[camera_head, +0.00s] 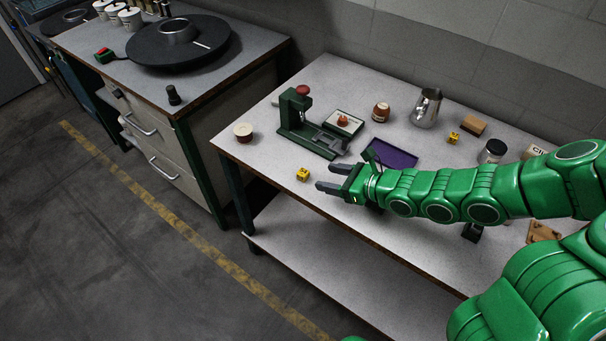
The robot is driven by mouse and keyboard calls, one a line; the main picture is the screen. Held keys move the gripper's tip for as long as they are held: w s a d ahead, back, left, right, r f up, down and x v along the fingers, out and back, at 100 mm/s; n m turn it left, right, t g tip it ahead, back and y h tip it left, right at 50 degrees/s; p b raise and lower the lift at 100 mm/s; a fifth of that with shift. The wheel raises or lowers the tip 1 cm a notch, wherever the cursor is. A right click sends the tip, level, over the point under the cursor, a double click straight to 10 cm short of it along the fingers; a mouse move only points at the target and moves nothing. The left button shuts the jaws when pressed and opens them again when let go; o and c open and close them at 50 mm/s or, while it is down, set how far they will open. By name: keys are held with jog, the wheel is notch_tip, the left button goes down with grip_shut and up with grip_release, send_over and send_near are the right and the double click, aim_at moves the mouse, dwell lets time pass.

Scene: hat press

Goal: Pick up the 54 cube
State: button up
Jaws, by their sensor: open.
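A small yellow cube with dark markings (303,174) sits on the grey table near its front left edge. A second small yellow cube (453,138) sits farther back on the right. Their markings are too small to read, so I cannot tell which is the 54 cube. My gripper (326,178) is open and empty, its two dark fingers pointing left toward the front cube. The cube is just beyond the fingertips, apart from them. The height of my gripper above the table is hard to tell.
A green press (303,122) stands behind the front cube. A round tub (243,132) is to its left. A purple tray (393,158), a brown jar (381,112), a metal pitcher (426,108) and a wooden block (473,126) are behind my arm. The table's front edge is close.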

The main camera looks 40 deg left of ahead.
aim_at(305, 173)
jog(key=shift+a+f, duration=0.15)
jog(key=shift+f, duration=0.3)
jog(key=shift+r+x, duration=0.2)
jog(key=shift+x, duration=3.7)
jog(key=shift+w, duration=0.1)
jog(key=shift+c, duration=0.2)
jog(key=c, duration=1.1)
jog(key=shift+o, duration=0.2)
jog(key=shift+r, duration=0.1)
